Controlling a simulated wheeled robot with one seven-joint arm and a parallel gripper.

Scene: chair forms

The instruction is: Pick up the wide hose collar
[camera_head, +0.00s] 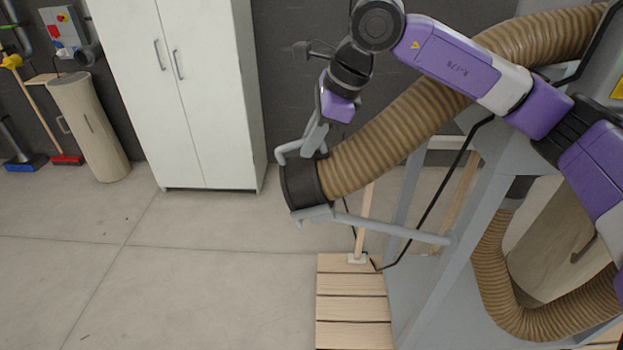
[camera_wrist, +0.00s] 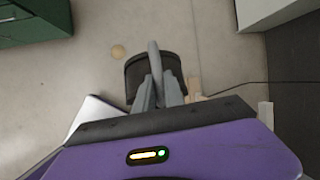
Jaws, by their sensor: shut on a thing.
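The wide hose collar (camera_head: 302,185) is a dark ring on the end of a ribbed tan hose (camera_head: 385,140). It hangs tilted, its open end facing lower left. A grey handle (camera_head: 290,150) stands on its upper side. My gripper (camera_head: 314,142) reaches down from above and is shut on this handle. In the wrist view, the fingers of my gripper (camera_wrist: 158,92) close on the grey bar (camera_wrist: 153,58), with the dark collar (camera_wrist: 136,74) behind them. A grey cradle (camera_head: 312,214) is at the collar's lower edge; I cannot tell whether they touch.
A grey rod (camera_head: 390,229) runs from the cradle to a grey frame (camera_head: 440,250) on the right. A wooden slatted platform (camera_head: 352,300) lies below. A white cabinet (camera_head: 180,90) stands behind. A second hose loop (camera_head: 500,285) hangs right.

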